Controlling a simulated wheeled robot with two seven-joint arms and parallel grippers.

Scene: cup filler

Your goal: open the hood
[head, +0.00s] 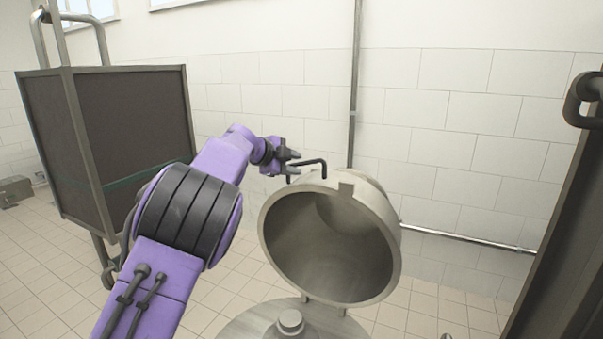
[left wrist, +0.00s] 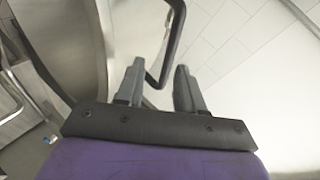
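The hood (head: 345,245) is a round, pale metal dome. It stands raised and tilted back, with its hollow inside facing me. Its black bar handle (head: 308,162) is on the top left of the rim. My left gripper (head: 294,163) is at the left end of this handle. In the left wrist view the two grey fingers (left wrist: 158,88) are apart. The bend of the black handle (left wrist: 172,45) shows between their tips, with gaps on both sides. I cannot tell whether either finger touches it. My right gripper is in neither view.
Below the hood is a round metal top (head: 245,325) with a small capped knob (head: 290,320). A dark panelled cabinet (head: 120,130) stands at the left. A dark upright panel with a handle (head: 585,100) is at the right edge. A tiled wall with a vertical pipe (head: 354,90) is behind.

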